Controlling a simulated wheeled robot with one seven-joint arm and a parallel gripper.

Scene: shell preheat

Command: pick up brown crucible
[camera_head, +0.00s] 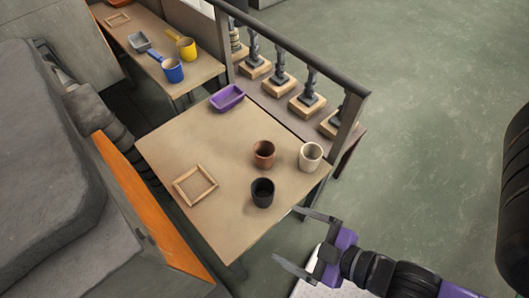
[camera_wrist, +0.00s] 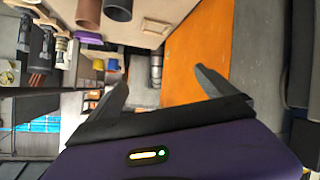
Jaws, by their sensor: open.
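The brown crucible (camera_head: 264,154) stands upright on the wooden table, between a white crucible (camera_head: 311,156) to its right and a black crucible (camera_head: 262,192) in front of it. In the wrist view the brown crucible (camera_wrist: 89,14) shows at the top, left of the black one (camera_wrist: 118,9). My gripper (camera_head: 292,238) is open and empty. It is off the table's near right edge, apart from all the crucibles. In the wrist view its two fingers (camera_wrist: 160,82) are spread wide with nothing between them.
The table (camera_head: 210,140) also bears a wooden frame (camera_head: 195,185) and a purple tray (camera_head: 227,98). A dark railing (camera_head: 300,50) with balusters runs behind the table. An orange panel (camera_head: 150,205) stands at the left. A second table holds blue and yellow ladles. Open floor lies right.

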